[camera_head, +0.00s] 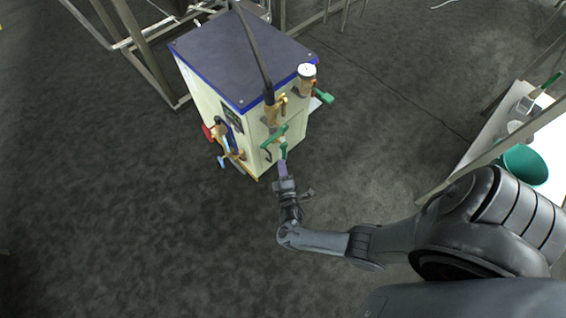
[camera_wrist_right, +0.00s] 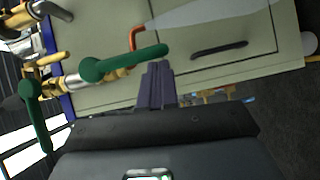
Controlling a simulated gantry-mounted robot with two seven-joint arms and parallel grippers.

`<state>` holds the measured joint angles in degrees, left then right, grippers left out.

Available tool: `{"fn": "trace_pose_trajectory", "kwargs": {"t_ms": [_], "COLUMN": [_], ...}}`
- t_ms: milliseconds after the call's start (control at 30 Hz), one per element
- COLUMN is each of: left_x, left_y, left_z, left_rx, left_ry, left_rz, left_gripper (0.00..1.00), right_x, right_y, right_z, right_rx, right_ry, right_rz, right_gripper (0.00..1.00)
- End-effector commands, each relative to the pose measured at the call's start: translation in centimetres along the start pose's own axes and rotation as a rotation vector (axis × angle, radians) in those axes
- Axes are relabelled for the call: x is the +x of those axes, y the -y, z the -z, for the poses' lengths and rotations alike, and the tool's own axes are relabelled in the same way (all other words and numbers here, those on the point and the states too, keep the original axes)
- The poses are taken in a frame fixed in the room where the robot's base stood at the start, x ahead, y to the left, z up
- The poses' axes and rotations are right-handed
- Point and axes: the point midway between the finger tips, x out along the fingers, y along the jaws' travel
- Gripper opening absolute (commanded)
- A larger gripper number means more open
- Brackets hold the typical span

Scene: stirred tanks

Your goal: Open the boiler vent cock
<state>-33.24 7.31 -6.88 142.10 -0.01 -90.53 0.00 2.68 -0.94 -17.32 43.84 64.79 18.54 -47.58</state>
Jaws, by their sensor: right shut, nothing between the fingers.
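The boiler (camera_head: 200,88) is a cream cabinet with a blue-edged dark top, standing on the floor. A green lever handle (camera_head: 273,137) sits on brass fittings at its front face. A second green handle (camera_head: 325,97) is at its right side, below a round gauge. No label shows which is the vent cock. My right gripper (camera_head: 283,168) is shut and empty, its purple fingers pointing at the front face just below the first green lever. In the right wrist view the closed fingers (camera_wrist_right: 157,85) are beside the tip of a green lever (camera_wrist_right: 125,62); contact cannot be told. My left gripper is out of view.
A black pipe (camera_head: 254,50) rises from the brass fittings over the boiler top. Red (camera_head: 207,132) and blue (camera_head: 222,161) handles are on the left face. A bench with a green bucket (camera_head: 524,164) stands at right. Floor in front is clear.

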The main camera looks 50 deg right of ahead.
Motion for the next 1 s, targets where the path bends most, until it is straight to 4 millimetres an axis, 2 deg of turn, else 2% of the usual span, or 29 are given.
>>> {"fn": "trace_pose_trajectory", "kwargs": {"t_ms": [167, 400, 600, 800, 1000], "left_x": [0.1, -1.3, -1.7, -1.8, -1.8], "left_y": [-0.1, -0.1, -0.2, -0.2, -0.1], "left_z": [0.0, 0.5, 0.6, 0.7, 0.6], "left_rx": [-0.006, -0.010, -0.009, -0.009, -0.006], "left_ry": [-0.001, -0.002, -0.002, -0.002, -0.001], "left_rz": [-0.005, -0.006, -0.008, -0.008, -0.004], "left_gripper": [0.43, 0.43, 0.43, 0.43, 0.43], "right_x": [-1.5, -6.2, -9.4, -11.2, -11.6], "right_y": [0.3, 0.3, 0.5, 0.6, 0.7], "right_z": [1.3, 1.4, 1.4, 1.4, 1.4], "right_rx": [0.003, 0.000, 0.000, 0.000, 0.000], "right_ry": [0.003, 0.002, 0.002, 0.003, 0.002], "right_rz": [0.003, 0.004, 0.003, 0.001, 0.001], "right_gripper": [0.00, 0.00, 0.00, 0.00, 0.00]}}
